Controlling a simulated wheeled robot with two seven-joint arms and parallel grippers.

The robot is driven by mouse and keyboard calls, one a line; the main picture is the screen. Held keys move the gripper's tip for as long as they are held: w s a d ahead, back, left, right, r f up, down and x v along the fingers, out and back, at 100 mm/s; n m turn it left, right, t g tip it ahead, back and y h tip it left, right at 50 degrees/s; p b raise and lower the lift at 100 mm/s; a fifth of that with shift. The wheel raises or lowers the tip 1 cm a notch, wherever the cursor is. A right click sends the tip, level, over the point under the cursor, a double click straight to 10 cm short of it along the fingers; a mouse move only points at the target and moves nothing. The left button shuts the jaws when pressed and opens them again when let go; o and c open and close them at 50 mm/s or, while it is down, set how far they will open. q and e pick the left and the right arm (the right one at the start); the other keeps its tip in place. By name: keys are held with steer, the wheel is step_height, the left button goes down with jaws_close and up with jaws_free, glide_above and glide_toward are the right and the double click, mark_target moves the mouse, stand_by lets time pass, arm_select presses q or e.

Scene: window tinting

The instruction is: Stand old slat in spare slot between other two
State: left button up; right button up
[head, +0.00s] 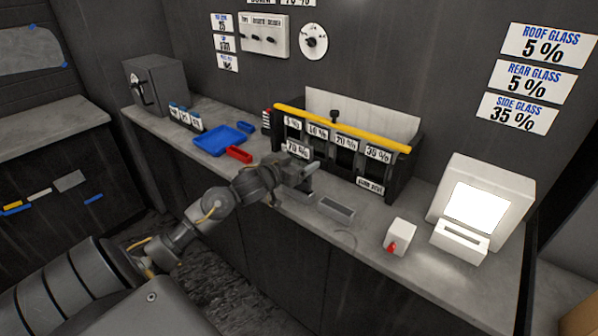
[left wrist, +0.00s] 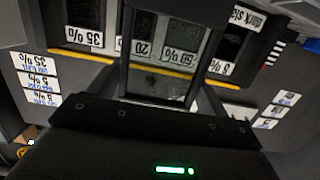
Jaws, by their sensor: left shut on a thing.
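The dark rack (head: 395,190) stands on the counter under a yellow bar (head: 340,127). Its front bears several percent labels over dark upright openings. My left gripper (head: 303,172) is low in front of the rack's left part, just below the 70 % label (head: 297,149). In the left wrist view, which is upside down, its fingers (left wrist: 163,70) stand either side of a dark speckled surface, with rack labels behind. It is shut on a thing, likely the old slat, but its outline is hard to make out. Which slot is spare cannot be told. My right gripper is out of view.
A grey tray (head: 337,208) lies right of the gripper. A white box with a red tap (head: 399,237) and a lit white machine (head: 482,205) stand farther right. Blue (head: 218,139) and red (head: 239,154) trays lie left. The counter's front edge runs close under the gripper.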

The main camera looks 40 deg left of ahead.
arm_select(q)
steer(key=shift+w+a+f, duration=0.1)
steer(key=shift+a+f, duration=0.1)
steer(key=shift+f, duration=1.6)
steer(key=shift+f, duration=0.15)
steer(key=o, duration=1)
